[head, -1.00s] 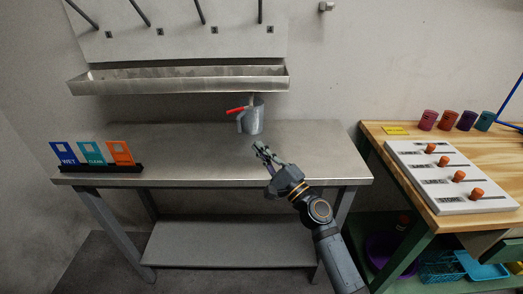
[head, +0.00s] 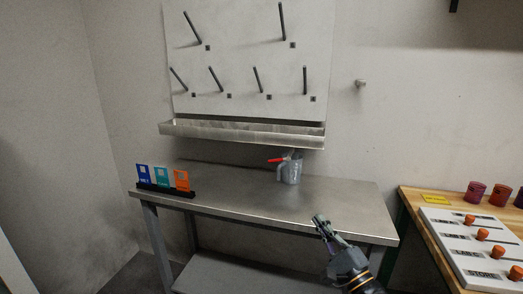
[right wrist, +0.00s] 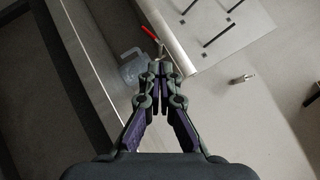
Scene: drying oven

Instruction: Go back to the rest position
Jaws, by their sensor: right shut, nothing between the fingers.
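My right gripper (head: 319,222) shows in the head view over the front right part of the steel table (head: 240,197). It is shut with nothing between the fingers, and it also shows in the right wrist view (right wrist: 160,68). A clear jug (head: 291,171) stands on the table at the back, apart from the gripper. In the right wrist view the jug (right wrist: 131,66) is partly hidden behind the fingertips. My left gripper is not in view.
A drying rack with pegs (head: 250,60) and a drip trough (head: 240,133) hangs above the table. Blue, teal and orange cards stand in a black holder (head: 165,189) at the left. A wooden bench (head: 415,208) with a white peg board (head: 455,245) is at the right.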

